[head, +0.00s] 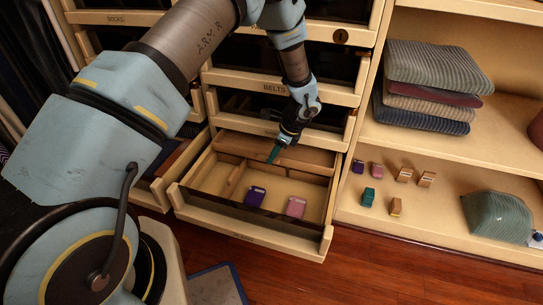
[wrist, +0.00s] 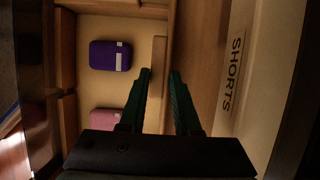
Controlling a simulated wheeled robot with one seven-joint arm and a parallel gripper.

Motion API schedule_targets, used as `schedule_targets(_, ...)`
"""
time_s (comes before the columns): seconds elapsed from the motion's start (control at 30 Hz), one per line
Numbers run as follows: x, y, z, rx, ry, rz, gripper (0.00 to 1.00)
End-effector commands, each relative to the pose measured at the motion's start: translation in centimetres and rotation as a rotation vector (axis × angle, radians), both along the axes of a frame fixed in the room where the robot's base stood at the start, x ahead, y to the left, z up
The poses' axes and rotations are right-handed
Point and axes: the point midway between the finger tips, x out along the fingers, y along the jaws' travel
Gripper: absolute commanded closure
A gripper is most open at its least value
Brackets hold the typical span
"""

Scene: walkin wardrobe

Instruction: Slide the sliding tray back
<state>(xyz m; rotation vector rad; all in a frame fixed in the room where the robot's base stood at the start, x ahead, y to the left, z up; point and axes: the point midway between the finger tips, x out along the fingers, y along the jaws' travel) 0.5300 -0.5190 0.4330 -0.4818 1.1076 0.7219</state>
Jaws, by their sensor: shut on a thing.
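The open drawer (head: 207,205) holds the sliding tray (head: 310,158), a brown wooden piece across its back end, close to the cabinet face. In the wrist view the sliding tray (wrist: 197,50) is the brown band right of centre. My gripper (head: 272,158) points down at the tray's front edge. In the wrist view my gripper (wrist: 160,72) has its two green fingers on either side of a narrow wooden strip at that edge, shut on it. The fingers partly hide the strip.
A purple box (head: 255,196) and a pink box (head: 296,207) lie on the drawer floor, in front of the tray. A closed drawer front marked SHORTS (wrist: 233,72) is just above. Shelves with folded clothes (head: 435,70) and small boxes stand to the right.

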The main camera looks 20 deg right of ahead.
Motion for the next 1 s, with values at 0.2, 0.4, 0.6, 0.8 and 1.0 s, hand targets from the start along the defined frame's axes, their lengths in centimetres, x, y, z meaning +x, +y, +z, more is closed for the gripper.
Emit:
schedule_targets(0.2, -0.1, -0.2, 0.0, -0.004, 0.002, -0.002, 1.0)
schedule_targets(0.4, -0.1, -0.1, 0.0, -0.003, 0.001, -0.002, 0.51)
schedule_targets(0.6, -0.1, -0.1, 0.0, -0.002, 0.001, 0.0, 0.46)
schedule_targets(0.8, -0.2, -0.3, 0.7, -0.003, -0.001, -0.001, 0.46)
schedule_targets(1.0, -1.0, -1.2, 3.9, -0.004, -0.001, -0.002, 0.46)
